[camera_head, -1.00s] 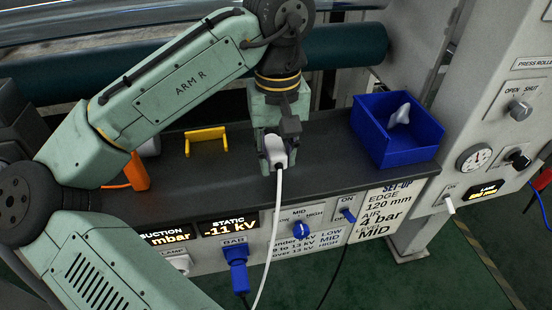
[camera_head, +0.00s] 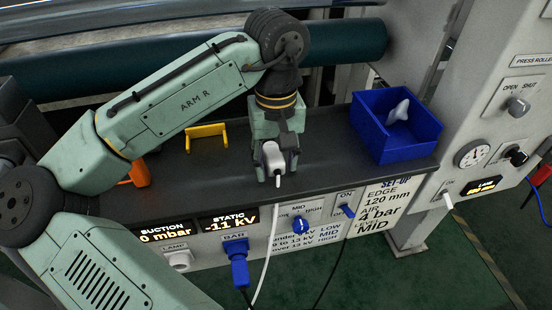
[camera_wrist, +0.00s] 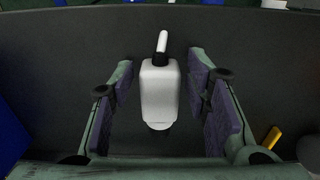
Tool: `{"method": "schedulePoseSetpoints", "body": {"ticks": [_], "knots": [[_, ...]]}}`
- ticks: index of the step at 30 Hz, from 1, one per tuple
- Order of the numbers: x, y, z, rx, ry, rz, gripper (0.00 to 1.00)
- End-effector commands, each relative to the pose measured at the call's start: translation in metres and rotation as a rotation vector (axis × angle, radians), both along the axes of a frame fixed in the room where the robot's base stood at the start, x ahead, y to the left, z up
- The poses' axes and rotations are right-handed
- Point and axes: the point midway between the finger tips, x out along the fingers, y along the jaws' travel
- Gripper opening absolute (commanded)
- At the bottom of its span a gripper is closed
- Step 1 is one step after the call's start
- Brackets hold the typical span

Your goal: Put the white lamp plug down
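The white lamp plug (camera_head: 273,156) is at the front part of the dark shelf, with its white cord (camera_head: 268,245) running over the front edge. In the wrist view the plug (camera_wrist: 160,93) is between the two fingers of my gripper (camera_wrist: 164,90), its cord end pointing up the picture. Dark gaps show between the plug and the pads on both sides, so my gripper (camera_head: 275,165) is open around it. Whether the plug's underside rests fully on the shelf is hard to tell. The round white lamp socket (camera_head: 179,261) on the front panel is empty.
A blue bin (camera_head: 413,153) with a pale object in it stands to the right on the shelf (camera_head: 325,165). A yellow bracket (camera_head: 206,134) and an orange object (camera_head: 138,171) are to the left. A blue plug (camera_head: 237,262) sits in the bar socket.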

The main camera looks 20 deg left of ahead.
Motion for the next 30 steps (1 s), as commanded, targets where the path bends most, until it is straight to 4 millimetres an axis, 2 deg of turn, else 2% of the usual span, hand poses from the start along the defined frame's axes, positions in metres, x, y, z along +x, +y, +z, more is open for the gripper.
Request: {"method": "schedulePoseSetpoints", "body": {"ticks": [10,14,17,27,30], "knots": [[0.000,0.000,0.001,0.000,0.000,0.000,0.49],[0.000,0.000,0.009,0.000,-0.001,0.000,0.49],[0.001,0.000,0.024,0.000,-0.004,0.001,0.49],[0.000,0.001,0.097,0.005,-0.002,0.004,0.49],[0.000,0.001,0.111,0.003,-0.001,0.003,0.49]]}}
